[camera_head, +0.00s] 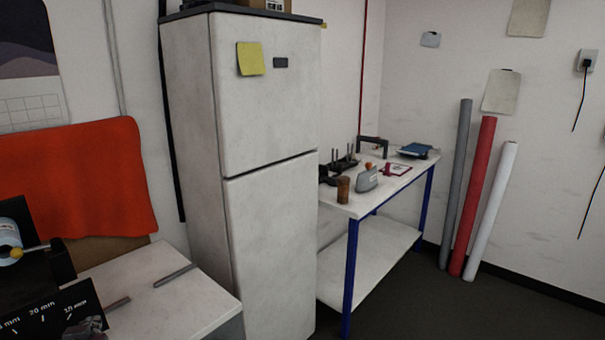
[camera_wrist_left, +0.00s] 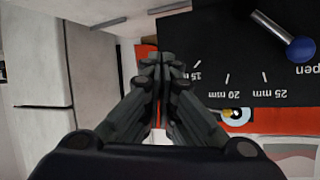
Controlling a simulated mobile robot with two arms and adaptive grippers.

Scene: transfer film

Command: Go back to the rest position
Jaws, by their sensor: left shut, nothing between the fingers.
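My left gripper (camera_wrist_left: 160,68) fills the middle of the left wrist view. Its dark fingers meet at the tips, with nothing between them. In the head view only a small dark part of it (camera_head: 88,328) shows at the bottom left edge, in front of a black panel with a white scale (camera_head: 50,312). In the left wrist view the same kind of panel (camera_wrist_left: 225,75) appears upside down, to the right of the fingers. My right gripper is in neither view.
A tall white fridge (camera_head: 265,230) stands right of a pale worktop (camera_head: 180,300). A blue-legged bench (camera_head: 345,207) holds tools, a brown cup (camera_head: 343,190) and a stapler-like grey thing (camera_head: 366,180). Three rolls (camera_head: 473,195) lean on the wall. Dark floor is clear at right.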

